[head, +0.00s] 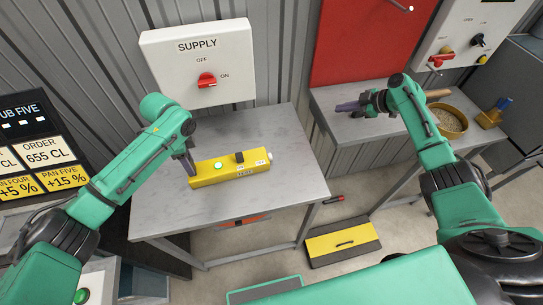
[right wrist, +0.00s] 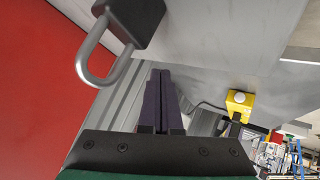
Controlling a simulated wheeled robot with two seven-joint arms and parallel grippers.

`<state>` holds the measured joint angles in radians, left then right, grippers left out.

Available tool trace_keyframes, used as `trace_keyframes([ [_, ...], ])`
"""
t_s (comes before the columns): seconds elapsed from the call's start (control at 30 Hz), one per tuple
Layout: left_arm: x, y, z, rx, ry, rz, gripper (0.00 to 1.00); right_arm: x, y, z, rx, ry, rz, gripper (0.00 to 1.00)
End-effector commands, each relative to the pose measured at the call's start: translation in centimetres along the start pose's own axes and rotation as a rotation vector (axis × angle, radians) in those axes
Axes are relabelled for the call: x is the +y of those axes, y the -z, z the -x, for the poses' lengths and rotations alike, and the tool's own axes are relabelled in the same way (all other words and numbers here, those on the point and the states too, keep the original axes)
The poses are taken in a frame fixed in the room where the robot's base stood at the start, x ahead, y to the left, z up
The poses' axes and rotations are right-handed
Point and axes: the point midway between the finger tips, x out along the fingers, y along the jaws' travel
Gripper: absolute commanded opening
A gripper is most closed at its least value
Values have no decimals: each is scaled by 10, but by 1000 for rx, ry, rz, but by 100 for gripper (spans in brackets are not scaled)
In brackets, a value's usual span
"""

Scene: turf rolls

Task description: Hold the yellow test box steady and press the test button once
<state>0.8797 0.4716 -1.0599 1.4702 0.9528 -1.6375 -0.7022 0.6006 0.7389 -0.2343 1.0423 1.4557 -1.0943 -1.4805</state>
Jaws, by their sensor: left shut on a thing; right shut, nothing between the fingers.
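The yellow test box (head: 205,179) lies on the left grey table (head: 200,210). A green lamp (head: 218,166) glows on its top, beside a black block (head: 239,157). A pale round button (head: 270,157) sits on its right end; it shows as a white disc (right wrist: 239,97) in the right wrist view. My left gripper (head: 190,168) is shut on the box's left end. My right gripper (head: 348,106) is shut and empty above the right bench, apart from the box and to its right. Its purple fingers (right wrist: 160,95) are together in the right wrist view.
A supply panel (head: 198,65) with a red switch stands behind the table. The right bench holds a round bowl (head: 449,121). A dark padlock-like object (right wrist: 130,20) hangs close to my right fingers.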

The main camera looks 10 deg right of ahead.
Motion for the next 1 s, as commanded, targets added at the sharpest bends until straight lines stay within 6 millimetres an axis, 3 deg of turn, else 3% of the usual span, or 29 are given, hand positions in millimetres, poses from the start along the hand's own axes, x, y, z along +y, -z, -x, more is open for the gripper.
trace_keyframes([
  [0.03, 0, 0, -1, 0, -1, 0, 0, -23, 4, -17, 24, 47, -22, 0],
  [0.2, 0, 0, -1, -1, -1, 0, 0, -93, 14, -57, 96, 187, -99, 0],
  [0.4, 0, 0, -1, 0, 0, 0, 0, -150, 19, -80, 144, 293, -177, 0],
  [0.83, 0, 0, 0, 2, 2, 0, 0, -158, 20, -83, 147, 306, -186, 0],
  [1.0, 0, 1, 0, 2, 2, 0, 0, -167, 30, -90, 148, 306, -184, 0],
])
